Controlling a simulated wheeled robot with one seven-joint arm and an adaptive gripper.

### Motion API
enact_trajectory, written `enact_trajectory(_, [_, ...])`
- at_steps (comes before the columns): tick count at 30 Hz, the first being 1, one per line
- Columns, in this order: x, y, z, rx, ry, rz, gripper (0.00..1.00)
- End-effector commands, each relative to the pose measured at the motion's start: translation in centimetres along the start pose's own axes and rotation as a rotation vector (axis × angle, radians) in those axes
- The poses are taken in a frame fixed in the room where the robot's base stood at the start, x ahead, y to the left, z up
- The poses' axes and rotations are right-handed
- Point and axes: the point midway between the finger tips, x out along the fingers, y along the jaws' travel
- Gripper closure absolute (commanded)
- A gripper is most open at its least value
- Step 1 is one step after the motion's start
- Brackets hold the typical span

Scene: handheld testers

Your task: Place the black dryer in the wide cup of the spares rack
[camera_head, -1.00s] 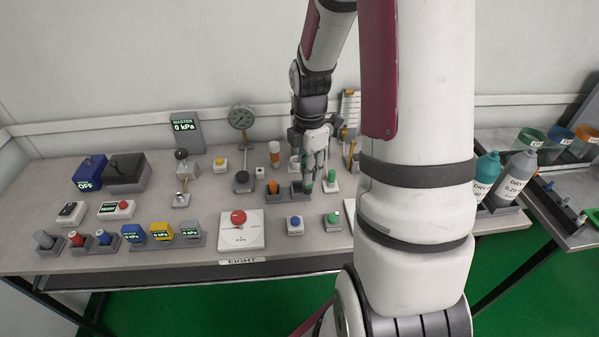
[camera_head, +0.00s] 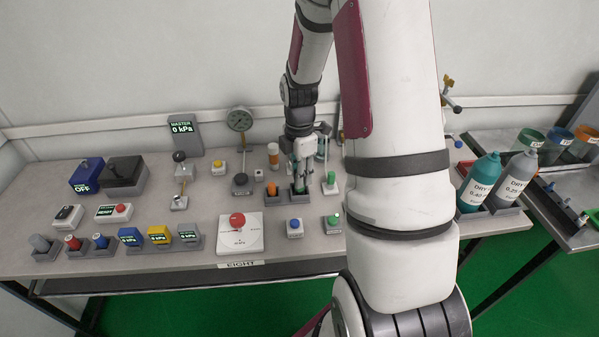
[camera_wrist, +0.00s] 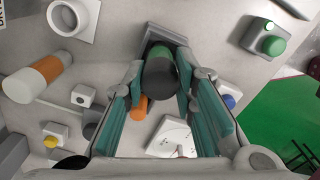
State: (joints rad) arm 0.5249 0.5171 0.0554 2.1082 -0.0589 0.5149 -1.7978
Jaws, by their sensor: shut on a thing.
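My gripper (camera_head: 300,183) points down at the back middle of the table, its teal fingers (camera_wrist: 160,72) closed on both sides of a dark cylinder with a green part, which I take as the black dryer (camera_wrist: 159,80). The dryer's far end meets a grey square cup (camera_wrist: 168,31) in the wrist view; I cannot tell how deep it sits. In the head view this cup (camera_head: 299,202) is under my fingertips, which hide most of the dryer. An orange-topped piece (camera_head: 272,189) stands in a holder just left of it.
A white-based green piece (camera_head: 330,184) stands close right of my gripper. A pressure gauge (camera_head: 240,120) and an orange-white cylinder (camera_head: 273,155) stand behind and left. A red button plate (camera_head: 240,236) and a blue button (camera_head: 294,229) are in front. DRY bottles (camera_head: 480,183) stand right.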

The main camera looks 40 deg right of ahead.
Motion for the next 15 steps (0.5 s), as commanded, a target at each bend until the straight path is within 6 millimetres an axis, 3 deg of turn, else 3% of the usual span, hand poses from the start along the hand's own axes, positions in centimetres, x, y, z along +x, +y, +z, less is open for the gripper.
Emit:
enact_trajectory(1, [0.06,-0.01,0.00,0.000,0.000,0.000,0.68])
enact_trajectory(3, [0.04,-0.01,0.00,0.000,0.000,0.000,0.55])
enact_trajectory(15, [-0.62,0.03,0.02,0.001,0.000,0.002,0.55])
